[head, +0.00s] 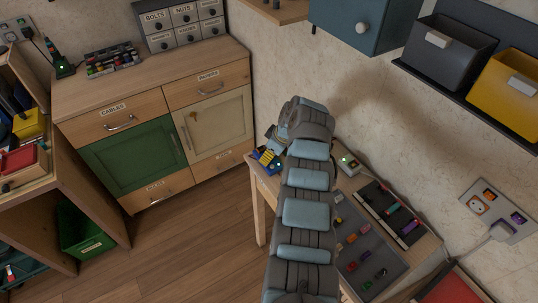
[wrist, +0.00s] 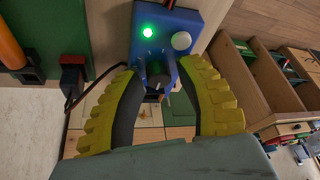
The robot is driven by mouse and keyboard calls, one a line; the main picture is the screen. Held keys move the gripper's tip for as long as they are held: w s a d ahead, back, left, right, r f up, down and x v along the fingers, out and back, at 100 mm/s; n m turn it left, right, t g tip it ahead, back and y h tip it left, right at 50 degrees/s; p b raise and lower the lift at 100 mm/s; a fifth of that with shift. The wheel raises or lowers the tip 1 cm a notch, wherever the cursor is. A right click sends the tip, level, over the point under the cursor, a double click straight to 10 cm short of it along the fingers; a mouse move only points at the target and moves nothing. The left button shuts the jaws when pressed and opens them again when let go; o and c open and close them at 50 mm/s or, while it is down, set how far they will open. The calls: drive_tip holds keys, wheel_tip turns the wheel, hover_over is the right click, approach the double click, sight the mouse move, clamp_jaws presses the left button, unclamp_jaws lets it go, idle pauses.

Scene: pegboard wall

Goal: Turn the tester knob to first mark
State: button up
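In the wrist view, the yellow, black-lined fingers of my gripper (wrist: 158,70) stand on either side of the knob, with gaps visible between fingertips and knob. My gripper is open. Small pale marks show near the knob, too small to read. In the head view, my gripper (head: 268,157) is over the blue tester (head: 266,168) at the table's far left corner, and my arm hides part of it.
The wooden table (head: 258,190) also holds a pale box with a green light (head: 347,161), a dark tray with coloured pieces (head: 390,212) and a grey mat (head: 372,243) with several small parts. A blue wall cabinet (head: 350,22) and bins (head: 450,50) hang above.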

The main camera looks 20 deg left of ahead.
drive_tip(key=v, duration=1.2)
idle(0.5)
